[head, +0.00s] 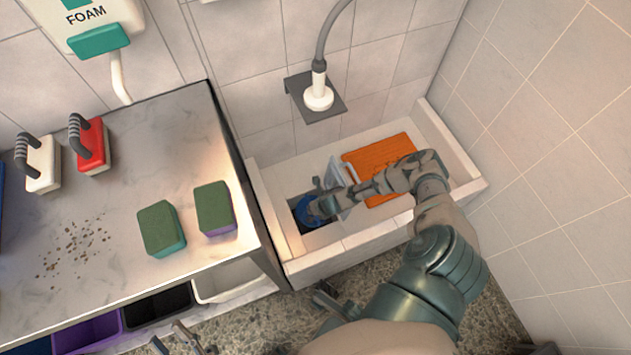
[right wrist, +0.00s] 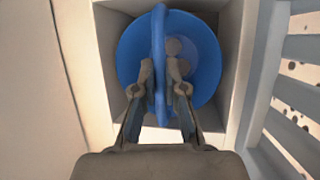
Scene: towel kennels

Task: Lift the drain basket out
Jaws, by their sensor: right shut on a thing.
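The blue drain basket (head: 309,211) sits in the square drain well at the left end of the white basin (head: 357,241). In the right wrist view the round basket (right wrist: 205,45) has an upright blue handle (right wrist: 159,60) across its middle. My right gripper (right wrist: 162,82) is shut on this handle, one finger on each side. In the head view the right gripper (head: 318,206) partly hides the basket. My left gripper (head: 166,333) is at the bottom edge of the head view, its fingers apart and empty, away from the basin.
A pale slatted grate (head: 342,172) stands tilted beside the well; its slats (right wrist: 300,78) show close on the right in the wrist view. An orange mat (head: 378,160) lies in the basin. A counter (head: 110,215) with sponges and brushes stands left. A shower head (head: 318,97) hangs above.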

